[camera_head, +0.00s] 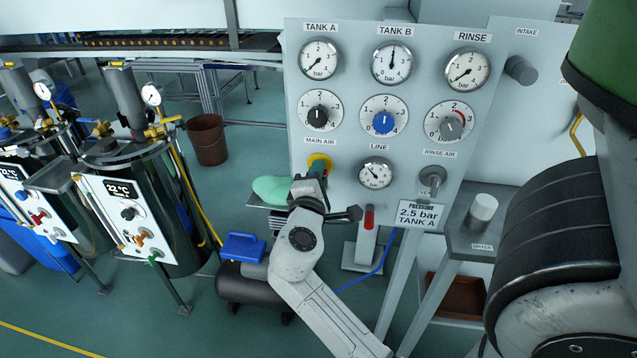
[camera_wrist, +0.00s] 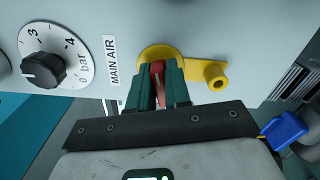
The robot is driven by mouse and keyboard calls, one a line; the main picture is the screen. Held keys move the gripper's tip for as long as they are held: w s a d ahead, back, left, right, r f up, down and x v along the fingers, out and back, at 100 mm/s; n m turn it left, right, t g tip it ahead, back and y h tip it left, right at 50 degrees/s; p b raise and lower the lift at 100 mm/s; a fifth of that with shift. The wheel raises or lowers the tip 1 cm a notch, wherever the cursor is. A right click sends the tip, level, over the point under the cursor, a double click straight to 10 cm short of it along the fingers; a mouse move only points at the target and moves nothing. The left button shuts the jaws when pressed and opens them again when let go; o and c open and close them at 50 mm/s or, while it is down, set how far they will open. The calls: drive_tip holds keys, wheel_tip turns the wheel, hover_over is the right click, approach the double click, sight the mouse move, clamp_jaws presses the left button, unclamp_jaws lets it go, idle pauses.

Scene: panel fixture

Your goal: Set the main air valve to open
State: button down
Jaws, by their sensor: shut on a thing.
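The main air valve has a yellow plate (camera_head: 320,159) on the panel, just below the MAIN AIR label (camera_head: 320,141). In the wrist view the yellow plate (camera_wrist: 168,51) reaches sideways to a short round yellow post. A red handle (camera_wrist: 158,72) stands in front of the plate. My gripper (camera_wrist: 159,76) has its dark green fingers shut on this red handle, one on each side. The fingers and wrist hide much of the handle. In the head view my gripper (camera_head: 317,172) covers most of the valve, and the handle's angle cannot be told there.
Above the valve are the TANK A knob (camera_head: 318,113) and gauge (camera_head: 319,59). The LINE gauge (camera_head: 376,173) and the grey rinse air valve (camera_head: 432,183) sit to the right. A blue toolbox-like object (camera_head: 242,247) is at lower left.

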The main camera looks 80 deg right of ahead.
drive_tip(key=shift+f+m+b, duration=0.15)
drive_tip(key=shift+m+b, duration=1)
drive_tip(key=shift+m, duration=0.35)
drive_tip(key=c, duration=1.2)
unclamp_jaws()
drive_tip(key=shift+o, duration=0.2)
drive_tip(key=shift+a, duration=0.1)
drive_tip(key=a, duration=1)
drive_tip(key=shift+s+a+b, duration=0.3)
drive_tip(key=shift+s+b, duration=0.15)
